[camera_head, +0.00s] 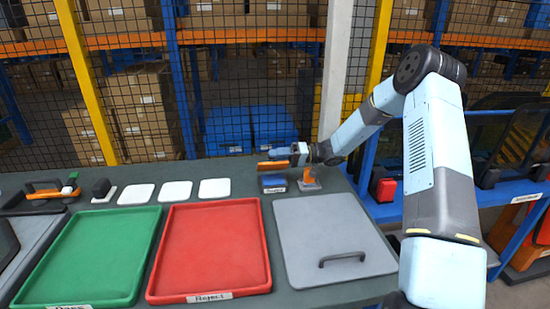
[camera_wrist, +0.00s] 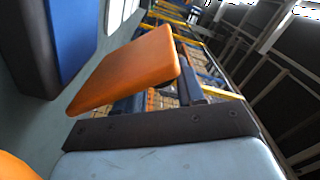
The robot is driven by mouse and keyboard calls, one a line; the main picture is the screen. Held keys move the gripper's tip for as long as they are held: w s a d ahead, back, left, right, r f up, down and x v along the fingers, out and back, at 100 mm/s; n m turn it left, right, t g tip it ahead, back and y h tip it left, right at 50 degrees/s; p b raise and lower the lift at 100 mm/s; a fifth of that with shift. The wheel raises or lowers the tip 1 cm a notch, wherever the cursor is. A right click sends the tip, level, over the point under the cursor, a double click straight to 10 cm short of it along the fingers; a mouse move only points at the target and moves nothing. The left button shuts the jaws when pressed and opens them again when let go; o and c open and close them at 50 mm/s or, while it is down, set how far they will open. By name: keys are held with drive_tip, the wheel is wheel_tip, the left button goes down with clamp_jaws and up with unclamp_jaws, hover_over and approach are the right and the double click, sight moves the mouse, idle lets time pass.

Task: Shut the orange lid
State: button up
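The orange lid (camera_head: 272,163) shows as a thin slab just above the back of a small dark-blue labelled box (camera_head: 273,182), raised off it. In the wrist view the lid (camera_wrist: 130,68) is a broad tilted slab close to the camera, with the blue and dark box (camera_wrist: 72,42) at the upper left. My gripper (camera_head: 279,153) reaches in from the right, low over the bench, at the far side of the lid. The lid partly hides the fingers, so their opening and any contact are unclear.
An orange stand (camera_head: 309,178) is right of the box, under my wrist. A grey panel with a handle (camera_head: 335,235), a red tray (camera_head: 210,290) and a green tray (camera_head: 85,295) lie in front. White tiles (camera_head: 175,191) are at the left. A mesh fence (camera_head: 195,90) runs behind.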

drive_tip(key=o, duration=0.3)
drive_tip(key=shift+d, duration=0.1)
drive_tip(key=d, duration=0.7)
drive_tip(key=shift+w+d+f, duration=0.1)
drive_tip(key=shift+w+d, duration=0.05)
drive_tip(key=shift+w, duration=0.2)
